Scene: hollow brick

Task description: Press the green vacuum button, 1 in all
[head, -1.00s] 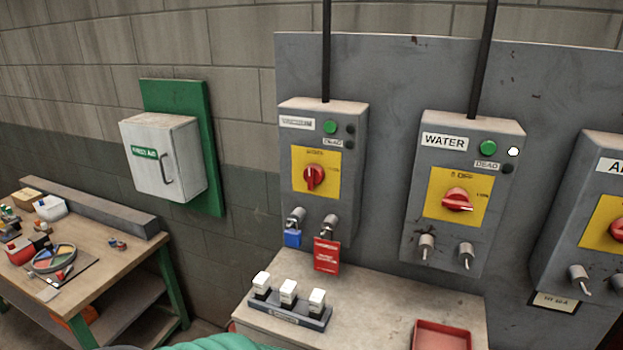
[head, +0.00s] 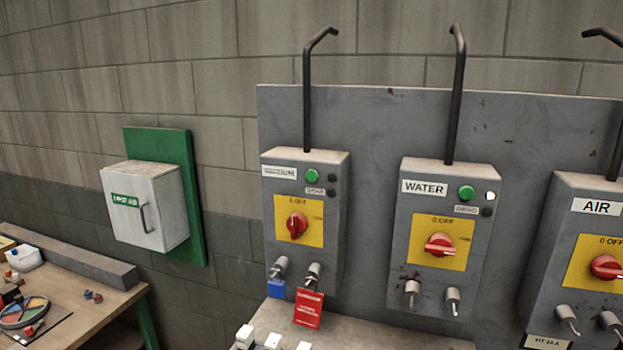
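The green vacuum button (head: 312,176) is on the upper right of the left-hand grey control box (head: 275,211), beside a white label whose lettering is hard to read. Below it are a yellow plate (head: 313,208) and a red rotary switch (head: 297,225). Two small dark lamps are at the button's right. Nothing is touching the button. Neither of my grippers is in view.
The WATER box (head: 411,235) has its own green button (head: 466,193) and a lit white lamp. The AIR box (head: 570,215) is farther right. A blue padlock (head: 276,288) and red tag (head: 308,309) hang under the vacuum box. A first aid cabinet (head: 130,222) hangs at left.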

